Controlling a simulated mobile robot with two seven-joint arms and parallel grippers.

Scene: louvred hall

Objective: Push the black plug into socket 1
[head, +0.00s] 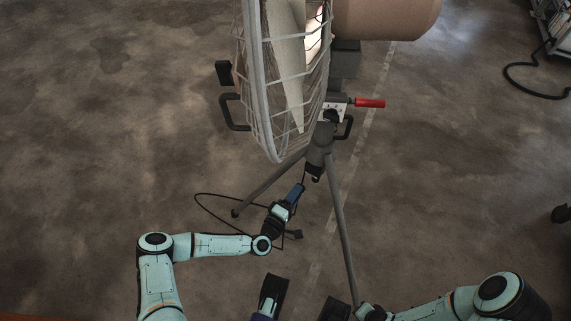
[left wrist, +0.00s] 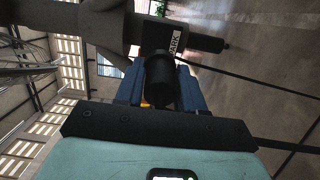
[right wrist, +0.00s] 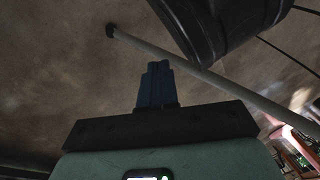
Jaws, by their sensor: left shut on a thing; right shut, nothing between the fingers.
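My left gripper (head: 298,188) is shut on the black plug, just below the hub of the fan's tripod. In the left wrist view the black plug (left wrist: 158,82) sits between the blue fingers (left wrist: 160,88), its far end against or close to a grey fitting (left wrist: 150,30) with a white label ending in "ARK". I cannot tell whether it is seated there. In the head view the hand hides most of the plug. No socket marked 1 can be made out. My right gripper (right wrist: 157,85) is shut and empty, its blue fingers together.
A large caged fan (head: 285,75) stands on a grey tripod, one leg (head: 342,230) coming down near my arms. A red handle (head: 369,103) sticks out right of the hub. A black cable (head: 205,208) loops left of my left gripper. The floor at left is clear.

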